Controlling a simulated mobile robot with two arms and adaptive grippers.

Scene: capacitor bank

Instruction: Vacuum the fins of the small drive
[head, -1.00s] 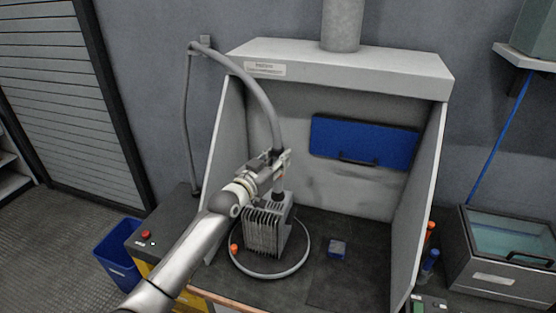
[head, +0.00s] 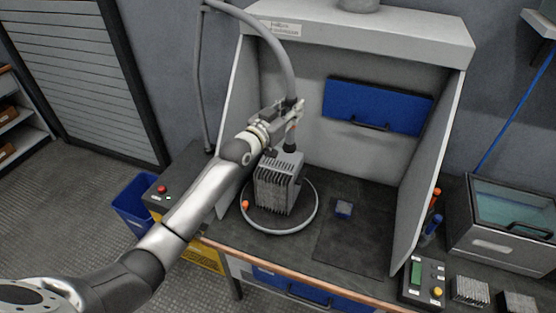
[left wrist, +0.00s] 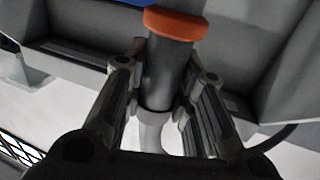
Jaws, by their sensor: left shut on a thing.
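The small drive (head: 277,188), a grey block with upright fins on its front, stands on a round turntable with a pale rim (head: 278,231). My left gripper (head: 288,114) is above the drive, shut on the vacuum hose nozzle (head: 290,148). The nozzle points down close over the top of the drive; I cannot tell whether it touches. In the left wrist view, the gripper (left wrist: 165,100) holds the dark nozzle tube (left wrist: 167,72), which has an orange ring. The drive is not clearly seen there. My right gripper is not in view.
The grey hood (head: 360,40) has side walls left and right. A blue panel (head: 378,105) is on its back wall. A control box (head: 424,278) and glass-lidded tank (head: 510,215) stand right. A blue bin (head: 133,205) is left.

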